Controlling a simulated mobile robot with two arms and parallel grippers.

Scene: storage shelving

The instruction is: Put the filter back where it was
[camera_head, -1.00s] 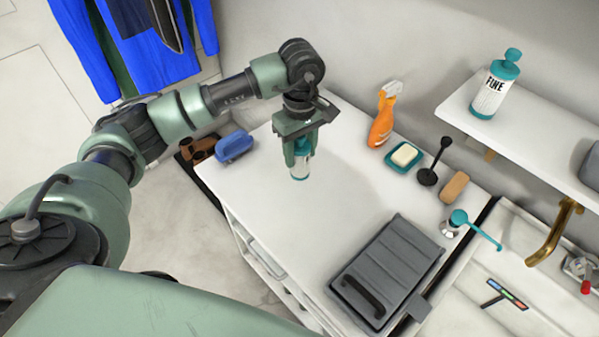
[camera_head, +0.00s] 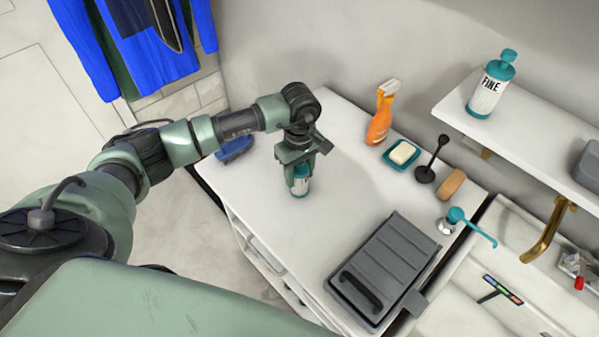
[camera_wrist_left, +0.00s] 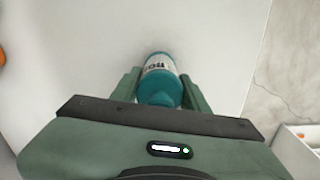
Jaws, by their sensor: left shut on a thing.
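My left gripper (camera_head: 298,176) is shut on the filter, a teal and white canister (camera_head: 300,187) with a dark label. In the head view the gripper points down and holds it upright over the far left part of the white counter (camera_head: 335,215). The canister's base is at or very near the counter; I cannot tell if it touches. The left wrist view shows its teal cap (camera_wrist_left: 160,88) between the two green fingers. A similar teal and white bottle (camera_head: 489,92), marked FINE, stands on the wall shelf (camera_head: 540,125). My right gripper is not in view.
A blue brush (camera_head: 235,150) lies left of the gripper, partly behind my arm. An orange spray bottle (camera_head: 379,122), soap dish (camera_head: 402,157), black plunger-like tool (camera_head: 427,172) and tan sponge (camera_head: 452,184) line the back. A grey case (camera_head: 385,270) lies in front. The counter's middle is clear.

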